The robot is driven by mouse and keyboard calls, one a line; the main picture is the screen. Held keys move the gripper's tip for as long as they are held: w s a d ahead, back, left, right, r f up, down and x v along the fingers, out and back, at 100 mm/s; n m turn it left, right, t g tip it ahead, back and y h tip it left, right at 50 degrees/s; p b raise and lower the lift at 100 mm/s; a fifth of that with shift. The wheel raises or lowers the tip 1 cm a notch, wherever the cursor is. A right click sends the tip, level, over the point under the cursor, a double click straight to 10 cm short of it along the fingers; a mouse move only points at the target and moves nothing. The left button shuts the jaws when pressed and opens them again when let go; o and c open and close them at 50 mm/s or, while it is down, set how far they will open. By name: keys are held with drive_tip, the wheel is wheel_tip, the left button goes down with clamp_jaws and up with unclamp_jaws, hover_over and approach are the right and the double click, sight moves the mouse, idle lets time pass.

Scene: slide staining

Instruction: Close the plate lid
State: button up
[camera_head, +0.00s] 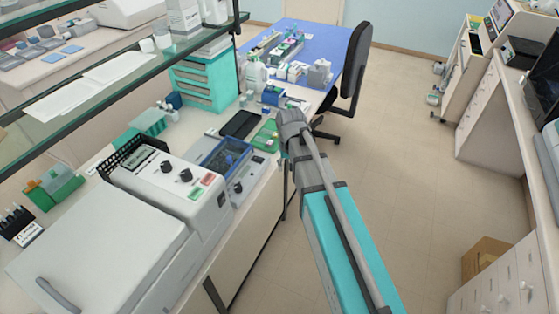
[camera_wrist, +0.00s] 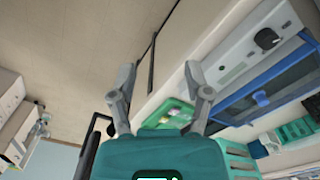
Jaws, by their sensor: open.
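A pale bench device (camera_head: 240,182) has a knob on its front and a dark, blue-framed see-through top (camera_head: 222,157), which looks like the plate lid. In the wrist view the blue frame (camera_wrist: 262,84) is at the right, beside the pale front panel (camera_wrist: 250,52) with its dark knob. I cannot tell how far the lid is raised. My gripper (camera_wrist: 158,75) is open, with nothing between its fingers, apart from the blue frame and to its left in the wrist view. In the head view my arm's end is right of the device, over the bench's front edge; the fingertips are hidden.
A green tray (camera_head: 266,136) lies on the bench just behind the device; it also shows beside my right finger in the wrist view (camera_wrist: 176,112). A large white machine (camera_head: 110,245) stands in front. A glass shelf overhangs the left.

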drive_tip(key=s+d+f+b, duration=0.1)
drive_tip(key=s+d, duration=0.3)
drive_tip(key=s, duration=0.1)
drive_tip(key=shift+s+d+f, duration=0.25)
drive_tip(key=shift+s+d, duration=0.05)
drive_tip(key=shift+d, duration=0.05)
drive_tip(key=s+d+f+m+b, duration=0.1)
drive_tip(key=s+d+b, duration=0.1)
drive_tip(key=s+d, duration=0.2)
drive_tip(key=shift+s+d+f, duration=0.2)
drive_tip(key=shift+s+f, duration=0.1)
drive_tip(key=shift+s, duration=0.95)
idle(1.3)
